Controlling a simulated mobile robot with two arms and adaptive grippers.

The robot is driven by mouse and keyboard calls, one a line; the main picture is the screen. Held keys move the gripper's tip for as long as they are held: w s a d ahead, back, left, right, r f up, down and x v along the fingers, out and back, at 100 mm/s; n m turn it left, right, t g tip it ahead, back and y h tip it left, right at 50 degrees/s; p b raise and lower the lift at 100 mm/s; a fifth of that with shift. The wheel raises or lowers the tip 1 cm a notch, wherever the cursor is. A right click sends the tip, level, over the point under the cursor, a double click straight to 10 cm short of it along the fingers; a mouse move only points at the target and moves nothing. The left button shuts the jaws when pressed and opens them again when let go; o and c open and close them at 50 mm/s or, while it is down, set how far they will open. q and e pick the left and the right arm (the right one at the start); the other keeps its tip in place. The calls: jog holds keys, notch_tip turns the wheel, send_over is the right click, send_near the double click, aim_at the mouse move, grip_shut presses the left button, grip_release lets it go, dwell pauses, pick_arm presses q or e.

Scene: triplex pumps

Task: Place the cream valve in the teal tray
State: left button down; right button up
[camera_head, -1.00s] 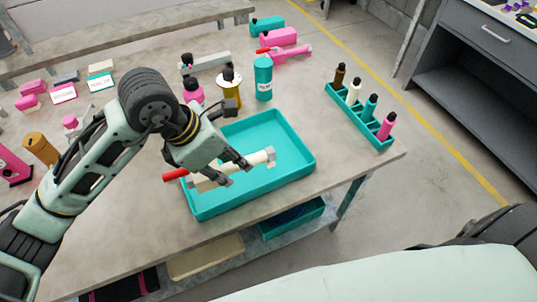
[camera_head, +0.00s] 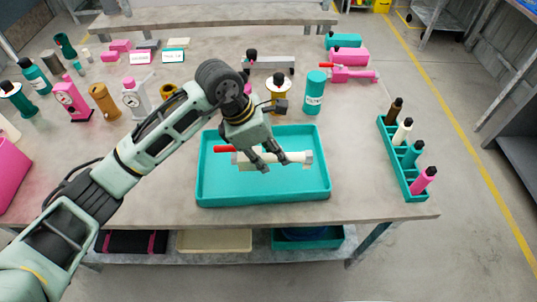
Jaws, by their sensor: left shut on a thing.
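The cream valve (camera_head: 298,157), with a red handle at its left end, lies level over the inside of the teal tray (camera_head: 262,198). My left gripper (camera_head: 265,163) comes down from above and is shut on the valve's middle, hiding part of it. I cannot tell whether the valve touches the tray floor or hangs a little above it. The tray holds nothing else that I see. My right gripper is out of view.
A teal rack (camera_head: 404,160) with several small bottles stands at the right. Small pumps and bottles crowd the left. The front table strip is clear.

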pick_arm(q)
jog(key=shift+w+f, duration=0.35)
jog(key=shift+w, duration=0.3)
jog(key=shift+w+f, duration=0.3)
jog(key=shift+w, duration=0.3)
jog(key=shift+w+a+f, duration=0.1)
jog(key=shift+w+f, duration=0.25)
jog(key=shift+w, duration=0.15)
jog(key=shift+f+p, duration=0.8)
jog(key=shift+f, duration=1.35)
jog(key=c, duration=1.9)
grip_release()
jog(key=shift+f, duration=0.1)
jog(key=o, duration=0.5)
jog(key=shift+c, duration=0.2)
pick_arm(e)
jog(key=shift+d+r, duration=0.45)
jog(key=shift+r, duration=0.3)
